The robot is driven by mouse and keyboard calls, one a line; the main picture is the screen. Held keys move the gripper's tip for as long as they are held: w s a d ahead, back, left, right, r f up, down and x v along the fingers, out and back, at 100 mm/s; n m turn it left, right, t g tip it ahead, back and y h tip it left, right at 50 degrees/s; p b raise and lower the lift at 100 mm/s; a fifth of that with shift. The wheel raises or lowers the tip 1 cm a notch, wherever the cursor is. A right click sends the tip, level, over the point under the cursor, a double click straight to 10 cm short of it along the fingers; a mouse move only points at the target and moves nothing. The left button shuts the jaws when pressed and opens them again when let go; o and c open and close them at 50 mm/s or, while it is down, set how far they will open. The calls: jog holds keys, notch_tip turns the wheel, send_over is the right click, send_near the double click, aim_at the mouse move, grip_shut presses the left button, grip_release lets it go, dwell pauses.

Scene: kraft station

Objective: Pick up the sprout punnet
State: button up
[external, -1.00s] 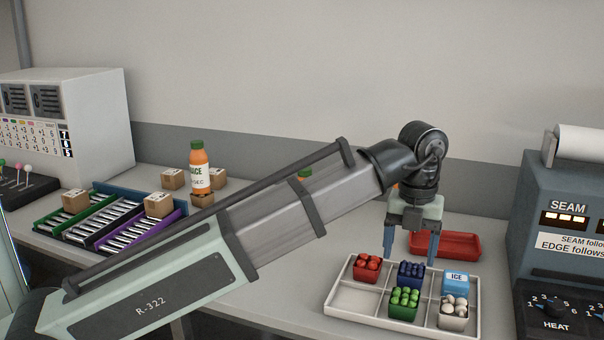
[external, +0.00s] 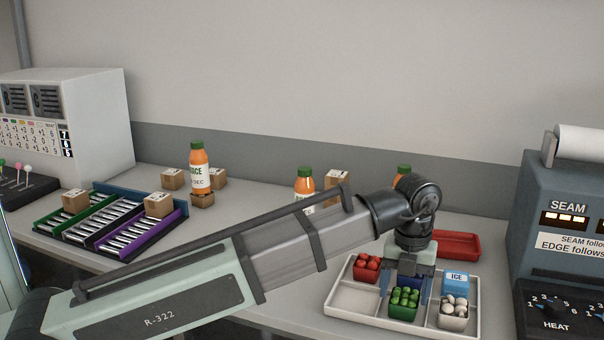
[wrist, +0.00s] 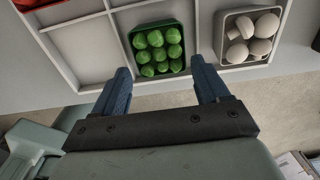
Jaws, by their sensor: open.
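The sprout punnet (external: 404,304) is a small green box of round green sprouts in the front middle compartment of a white divided tray (external: 347,317). It also shows in the wrist view (wrist: 157,50). My gripper (external: 407,290) is over the tray at the sprout punnet. In the wrist view its two blue fingers (wrist: 165,75) are spread, one on each side of the punnet's near edge, with nothing held between them. Whether the fingers touch the punnet cannot be told.
A mushroom punnet (external: 453,312) sits right of the sprouts, with a blue ICE box (external: 456,283) behind it. A red tomato punnet (external: 367,267) is at the back left of the tray. The front left compartment is empty. A red tray (external: 457,243) lies behind.

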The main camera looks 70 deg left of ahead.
aim_at(404, 299)
jog(key=shift+w+f, duration=0.15)
jog(key=shift+f, duration=1.9)
jog(key=c, duration=0.7)
